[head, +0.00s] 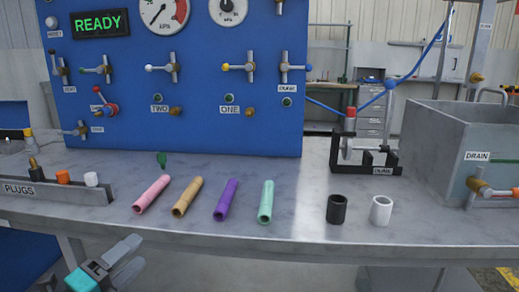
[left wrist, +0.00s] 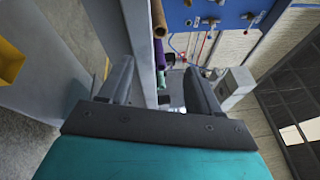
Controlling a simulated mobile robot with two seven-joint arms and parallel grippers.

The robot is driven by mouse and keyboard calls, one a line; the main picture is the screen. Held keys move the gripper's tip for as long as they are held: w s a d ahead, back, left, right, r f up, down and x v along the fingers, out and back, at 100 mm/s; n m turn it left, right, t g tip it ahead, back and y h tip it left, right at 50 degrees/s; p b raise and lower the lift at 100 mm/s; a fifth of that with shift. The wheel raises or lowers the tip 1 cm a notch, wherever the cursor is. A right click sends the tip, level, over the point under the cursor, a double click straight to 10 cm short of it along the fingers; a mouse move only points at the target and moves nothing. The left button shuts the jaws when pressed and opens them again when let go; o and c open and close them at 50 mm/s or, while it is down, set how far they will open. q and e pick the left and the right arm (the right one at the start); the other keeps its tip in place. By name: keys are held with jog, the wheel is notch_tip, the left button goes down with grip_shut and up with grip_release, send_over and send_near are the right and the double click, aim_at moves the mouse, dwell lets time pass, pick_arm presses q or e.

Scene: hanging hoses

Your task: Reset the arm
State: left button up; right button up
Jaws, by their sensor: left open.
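My left gripper (head: 136,254) is low at the left of the head view, in front of the table's front edge and below its top. In the left wrist view its two dark fingers (left wrist: 160,80) stand wide apart with nothing held between them. The table edge and the hoses show beyond the fingers there. My right gripper is in neither view.
A pink hose (head: 152,194), tan hose (head: 187,196), purple hose (head: 226,199) and green hose (head: 266,201) lie on the table (head: 310,235). A black sleeve (head: 337,209) and white sleeve (head: 381,210) stand right. Behind is a blue panel (head: 200,110); a sink (head: 440,140) stands right.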

pick_arm(q)
jog(key=s+d+f+n+g+y, duration=0.2)
jog(key=s+d+f+n, duration=0.25)
jog(key=f+n, duration=0.3)
jog(key=s+d+f+n+g+y+p, duration=0.1)
jog(key=s+d+f+n+g, duration=0.2)
jog(key=s+f+n, duration=0.4)
jog(key=s+d+f+n+g+y, duration=0.2)
jog(key=s+d+f+n, duration=0.25)
jog(key=n, duration=0.45)
jog(key=a+r+y+p, duration=0.1)
jog(key=a+r+p, duration=0.3)
jog(key=r+p, duration=0.6)
jog(key=p, duration=0.5)
jog(key=shift+s+a+p, duration=0.2)
jog(key=shift+s+p, duration=0.15)
jog(key=shift+p, duration=0.05)
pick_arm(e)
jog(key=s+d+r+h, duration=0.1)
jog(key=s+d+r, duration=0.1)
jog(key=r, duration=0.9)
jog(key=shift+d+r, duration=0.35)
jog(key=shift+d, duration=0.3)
